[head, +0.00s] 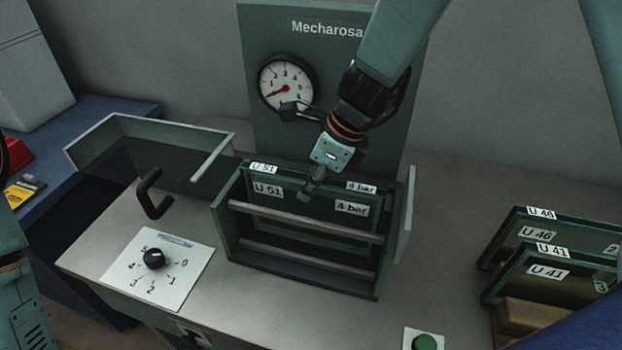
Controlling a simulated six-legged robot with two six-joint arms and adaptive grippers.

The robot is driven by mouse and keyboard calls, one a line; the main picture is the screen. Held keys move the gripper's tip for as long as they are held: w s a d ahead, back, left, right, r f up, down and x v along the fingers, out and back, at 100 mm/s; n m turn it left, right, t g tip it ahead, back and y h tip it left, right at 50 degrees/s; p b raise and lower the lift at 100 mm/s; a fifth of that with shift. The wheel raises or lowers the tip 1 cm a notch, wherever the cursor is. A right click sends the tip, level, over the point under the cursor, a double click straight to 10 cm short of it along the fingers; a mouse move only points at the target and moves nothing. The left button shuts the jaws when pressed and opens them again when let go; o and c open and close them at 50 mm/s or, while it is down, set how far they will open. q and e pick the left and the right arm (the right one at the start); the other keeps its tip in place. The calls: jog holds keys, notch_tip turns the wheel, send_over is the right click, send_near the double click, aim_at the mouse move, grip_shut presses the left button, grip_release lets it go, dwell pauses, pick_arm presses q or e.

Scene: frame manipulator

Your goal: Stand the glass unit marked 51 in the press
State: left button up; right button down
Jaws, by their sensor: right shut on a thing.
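The glass unit marked U 51 (290,203) is a dark pane with white labels reading "U 51" and "4 bar". It is upright inside the press (300,268), a dark green open-front frame with two horizontal bars across the front. My right gripper (313,186) comes down from above and is shut on the unit's top edge near its middle. Whether the unit's lower edge rests on the press floor cannot be told, as the bars and shadow hide it. My left arm shows only in part at the left edge; its gripper is out of view.
A pressure gauge (286,83) on the Mecharosa panel (350,60) stands behind. A dial plate (158,270), a black handle (151,194) and an open glass guard (140,130) are left of the press. Units U 46 (545,235) and U 41 (540,272) stand right. A green button (424,342) is in front.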

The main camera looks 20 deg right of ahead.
jog(key=shift+a+f, duration=0.15)
jog(key=shift+f, duration=0.1)
dwell(0.3)
jog(key=shift+f, duration=0.3)
dwell(0.4)
jog(key=c, duration=1.2)
grip_release()
jog(key=shift+o, duration=0.4)
jog(key=shift+s+f, duration=0.1)
